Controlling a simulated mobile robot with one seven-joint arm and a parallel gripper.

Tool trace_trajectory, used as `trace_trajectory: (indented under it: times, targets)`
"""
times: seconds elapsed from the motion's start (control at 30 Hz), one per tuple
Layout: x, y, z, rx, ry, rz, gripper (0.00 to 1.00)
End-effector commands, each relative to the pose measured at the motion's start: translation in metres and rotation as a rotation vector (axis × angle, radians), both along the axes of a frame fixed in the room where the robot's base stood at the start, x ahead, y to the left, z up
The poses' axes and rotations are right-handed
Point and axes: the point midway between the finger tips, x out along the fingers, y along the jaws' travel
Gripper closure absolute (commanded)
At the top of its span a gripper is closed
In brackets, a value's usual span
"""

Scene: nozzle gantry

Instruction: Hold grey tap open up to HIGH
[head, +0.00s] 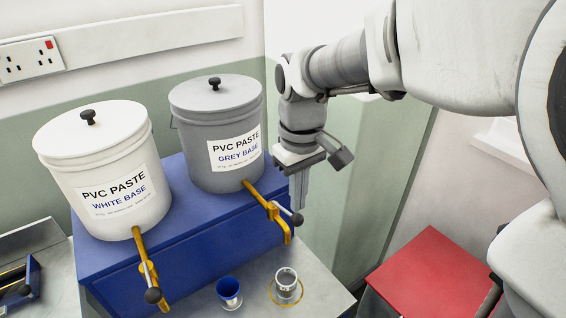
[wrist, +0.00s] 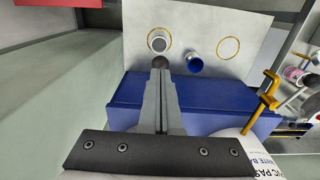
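The grey bucket (head: 218,135), labelled GREY BASE, stands on a blue stand. Its yellow tap (head: 268,207) sticks out in front, with a lever ending in a dark ball (head: 297,219). My gripper (head: 299,204) points down with its fingers together, tips right above the ball. In the wrist view the ball (wrist: 161,64) shows at the fingertips (wrist: 160,72); I cannot tell whether they touch. A pale cup (head: 286,279) with grey inside stands within a yellow ring below the tap. It also shows in the wrist view (wrist: 159,40). Its level marks are not readable.
The white bucket (head: 100,170) stands left, with its own yellow tap (head: 148,270). A blue cup (head: 229,291) stands left of the pale cup. The blue stand (head: 170,245) carries both buckets. An empty yellow ring (wrist: 228,48) lies on the grey surface. A red-topped block (head: 425,270) is at right.

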Motion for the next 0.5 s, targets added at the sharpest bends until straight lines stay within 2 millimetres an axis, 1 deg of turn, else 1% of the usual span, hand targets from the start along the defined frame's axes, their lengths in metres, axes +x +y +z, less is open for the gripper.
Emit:
trace_trajectory:
  times: [0.37,0.5]
  targets:
    - [-0.0001,0.0002,-0.0004,0.000,0.000,0.000,1.00]
    - [0.0000,0.0002,0.0065,0.000,0.000,0.000,1.00]
